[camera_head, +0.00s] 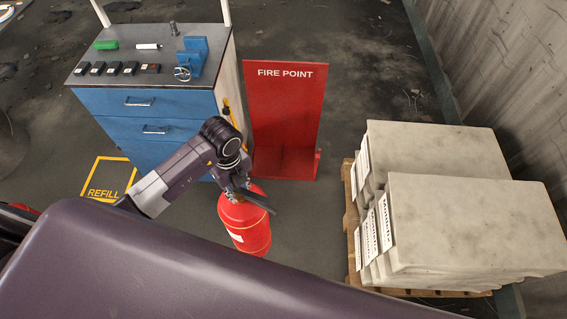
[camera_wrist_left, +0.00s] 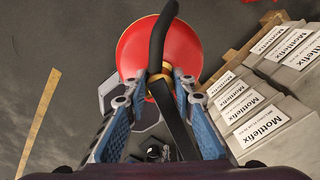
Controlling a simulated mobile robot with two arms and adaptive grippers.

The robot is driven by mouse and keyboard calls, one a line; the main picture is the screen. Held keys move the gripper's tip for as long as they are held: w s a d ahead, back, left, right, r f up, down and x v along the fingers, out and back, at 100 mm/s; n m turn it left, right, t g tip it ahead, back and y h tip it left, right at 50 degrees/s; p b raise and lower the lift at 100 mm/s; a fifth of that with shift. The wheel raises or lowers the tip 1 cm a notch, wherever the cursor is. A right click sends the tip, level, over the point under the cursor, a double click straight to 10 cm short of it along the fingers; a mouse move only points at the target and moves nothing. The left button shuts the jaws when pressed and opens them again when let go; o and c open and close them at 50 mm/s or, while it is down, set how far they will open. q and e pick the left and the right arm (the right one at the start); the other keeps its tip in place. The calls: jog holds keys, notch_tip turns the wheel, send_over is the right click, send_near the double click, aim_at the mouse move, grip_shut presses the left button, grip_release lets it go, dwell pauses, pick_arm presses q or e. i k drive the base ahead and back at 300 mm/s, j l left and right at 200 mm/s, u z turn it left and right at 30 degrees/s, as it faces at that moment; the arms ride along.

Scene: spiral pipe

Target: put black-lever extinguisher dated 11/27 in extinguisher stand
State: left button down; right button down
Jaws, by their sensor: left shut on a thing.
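A red fire extinguisher (camera_head: 247,232) with a black lever hangs upright from my left gripper (camera_head: 243,187), in front of the stand in the head view. My left gripper is shut on it at the neck, just under the lever. The left wrist view shows the red body (camera_wrist_left: 135,50), the black lever (camera_wrist_left: 163,45) and my left gripper's blue fingers (camera_wrist_left: 160,90) on both sides of the brass neck. The date on its label cannot be read. The red extinguisher stand (camera_head: 285,110), marked FIRE POINT, is empty. My right gripper is not in view.
A blue workbench (camera_head: 150,105) with a vise (camera_head: 192,58) stands left of the stand. A yellow REFILL square (camera_head: 108,178) is on the floor. A pallet (camera_head: 352,225) of pale Mottlefix bags (camera_head: 470,225) stands at the right. Floor between stand and pallet is clear.

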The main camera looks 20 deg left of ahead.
aim_at(272, 165)
jog(key=i+j, duration=0.15)
jog(key=i, duration=0.3)
jog(key=i+j, duration=0.2)
jog(key=i, duration=0.3)
jog(key=i+j, duration=0.15)
jog(key=i, duration=0.3)
jog(key=i+j, duration=0.2)
jog(key=i, duration=0.25)
